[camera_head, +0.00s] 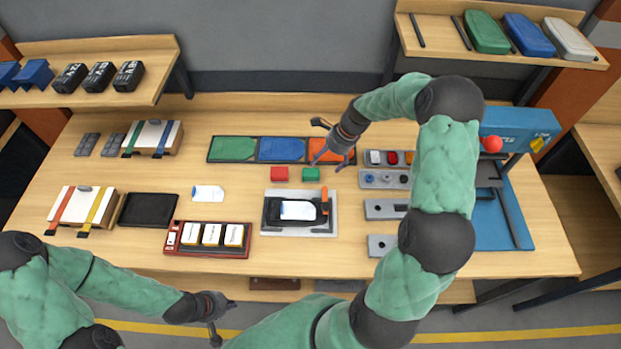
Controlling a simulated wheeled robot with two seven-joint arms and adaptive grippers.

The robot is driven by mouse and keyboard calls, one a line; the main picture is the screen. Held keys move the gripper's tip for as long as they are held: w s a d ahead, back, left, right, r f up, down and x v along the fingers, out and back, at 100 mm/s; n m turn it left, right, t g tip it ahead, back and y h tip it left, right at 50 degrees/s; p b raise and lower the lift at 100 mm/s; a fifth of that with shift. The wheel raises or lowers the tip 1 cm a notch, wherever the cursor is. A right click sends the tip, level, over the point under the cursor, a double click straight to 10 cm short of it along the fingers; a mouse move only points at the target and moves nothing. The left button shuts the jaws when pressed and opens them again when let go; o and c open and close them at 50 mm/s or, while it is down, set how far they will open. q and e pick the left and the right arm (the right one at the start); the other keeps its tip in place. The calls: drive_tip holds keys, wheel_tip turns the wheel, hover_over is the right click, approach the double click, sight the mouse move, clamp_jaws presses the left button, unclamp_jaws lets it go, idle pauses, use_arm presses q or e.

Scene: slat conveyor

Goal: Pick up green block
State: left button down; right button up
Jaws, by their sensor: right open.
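My left gripper (222,322) is low in front of the table's front edge, over the floor, away from the block. Its fingers look apart with nothing between them.
A tray with green, blue and orange sections (258,140) lies behind the blocks. A grey fixture with a black device (293,229) is in front. Metal plates with buttons (379,180) stand right, beside a blue press (520,122). A white tag (208,193) lies left.

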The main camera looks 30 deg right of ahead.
hover_over(313, 174)
drive_tip(key=s+d, duration=0.2)
wheel_tip(313, 174, down, 4)
drive_tip(key=shift+w+a+f, duration=0.1)
drive_tip(key=shift+w+x, duration=0.2)
drive_tip(key=shift+x, duration=1.3)
drive_tip(key=shift+w+x, duration=0.2)
drive_tip(key=shift+x, duration=1.3)
drive_tip(key=c, duration=1.3)
